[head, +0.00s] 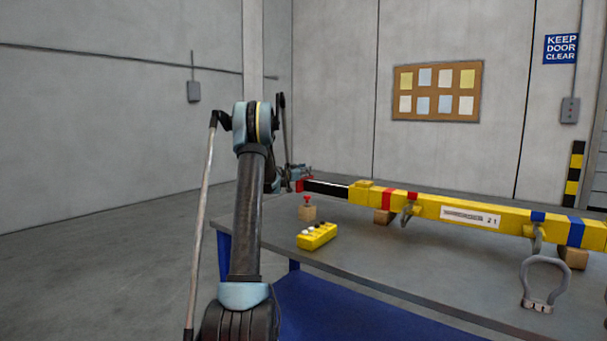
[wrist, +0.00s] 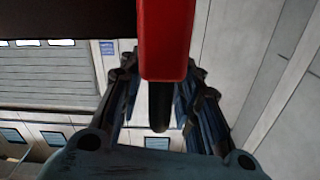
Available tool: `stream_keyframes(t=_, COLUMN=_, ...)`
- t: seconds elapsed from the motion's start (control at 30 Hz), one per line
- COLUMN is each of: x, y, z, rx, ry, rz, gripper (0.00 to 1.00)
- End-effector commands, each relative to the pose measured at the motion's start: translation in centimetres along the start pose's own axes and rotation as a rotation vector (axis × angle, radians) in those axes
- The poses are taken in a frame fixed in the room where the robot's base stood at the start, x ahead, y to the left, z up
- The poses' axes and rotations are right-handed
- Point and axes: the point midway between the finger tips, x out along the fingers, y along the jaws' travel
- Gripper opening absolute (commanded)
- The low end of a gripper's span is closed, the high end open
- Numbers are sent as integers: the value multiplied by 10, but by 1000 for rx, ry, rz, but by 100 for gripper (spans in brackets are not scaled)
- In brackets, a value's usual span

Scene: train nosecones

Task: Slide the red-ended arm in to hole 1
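The red-ended arm (head: 328,187) is dark with a pale edge and sticks out of the left end of the long yellow beam (head: 440,206). In the wrist view the red end (wrist: 166,40) comes down from the top between the two spread fingers of my gripper (wrist: 165,72). Whether the fingers press on it cannot be told. Hole 1 cannot be made out on the beam.
The beam lies on wooden blocks (head: 384,216) on the grey bench (head: 400,262). The floor left of the bench is clear.

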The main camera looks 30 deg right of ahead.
Motion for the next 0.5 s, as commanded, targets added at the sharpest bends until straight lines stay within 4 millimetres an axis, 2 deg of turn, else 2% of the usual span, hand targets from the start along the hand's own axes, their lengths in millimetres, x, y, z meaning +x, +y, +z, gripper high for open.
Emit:
stream_keyframes(t=0.17, x=0, y=0, z=0, rx=0, ry=0, rz=0, gripper=31)
stream_keyframes(t=0.3, x=0, y=0, z=0, rx=0, ry=0, rz=0, gripper=0)
stream_keyframes(t=0.5, x=0, y=0, z=0, rx=0, ry=0, rz=0, gripper=0)
